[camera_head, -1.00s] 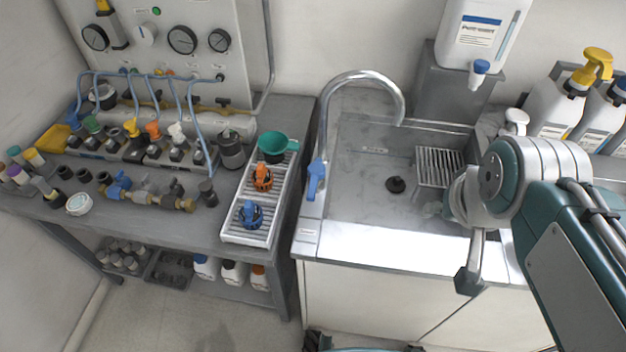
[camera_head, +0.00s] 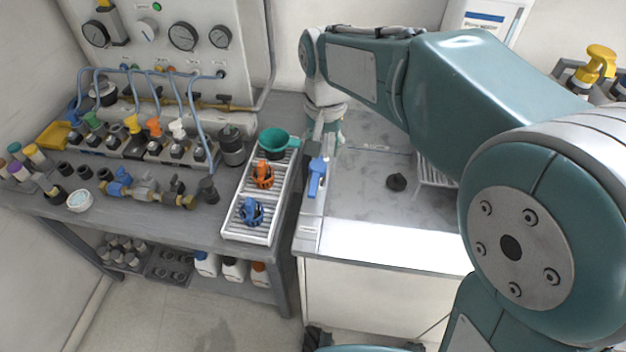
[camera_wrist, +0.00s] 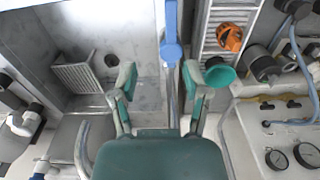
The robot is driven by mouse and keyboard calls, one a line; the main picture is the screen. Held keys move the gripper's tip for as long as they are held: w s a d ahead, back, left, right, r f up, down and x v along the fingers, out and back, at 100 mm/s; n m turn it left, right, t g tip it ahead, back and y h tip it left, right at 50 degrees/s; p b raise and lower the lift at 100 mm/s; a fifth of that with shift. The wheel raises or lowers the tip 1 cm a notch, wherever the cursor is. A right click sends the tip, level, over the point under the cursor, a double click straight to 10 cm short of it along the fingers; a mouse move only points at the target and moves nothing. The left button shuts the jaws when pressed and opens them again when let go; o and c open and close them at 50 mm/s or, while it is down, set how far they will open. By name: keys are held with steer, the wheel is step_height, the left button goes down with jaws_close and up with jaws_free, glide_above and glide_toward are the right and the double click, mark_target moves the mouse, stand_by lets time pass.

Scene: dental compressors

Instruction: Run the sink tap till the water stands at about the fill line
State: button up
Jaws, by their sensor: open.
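The blue tap lever (camera_head: 317,177) stands at the left rim of the steel sink (camera_head: 362,215). It also shows in the wrist view (camera_wrist: 171,48), between and just beyond my fingertips. My gripper (camera_wrist: 158,74) is open and empty, its two green fingers spread. In the head view my gripper (camera_head: 327,130) is above and behind the lever, partly hidden by my wrist. The curved spout (camera_wrist: 83,150) shows in the wrist view; my arm hides it in the head view. A dark drain piece (camera_head: 396,182) is on the basin floor. I see no water stream and cannot make out a fill line.
Left of the sink, a white rack (camera_head: 232,228) holds orange and blue parts, with a green cup (camera_head: 275,142) at its back. A bench (camera_head: 170,225) with valves and hoses lies further left. A slotted grate (camera_wrist: 78,75) sits in the basin.

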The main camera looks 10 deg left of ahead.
mark_target(313, 185)
steer(key=f, duration=0.4)
steer(key=a+f, duration=0.1)
steer(key=f, duration=0.3)
steer(key=a+f, duration=0.1)
steer(key=f, duration=0.3)
steer(key=shift+w, duration=0.2)
jaws_close()
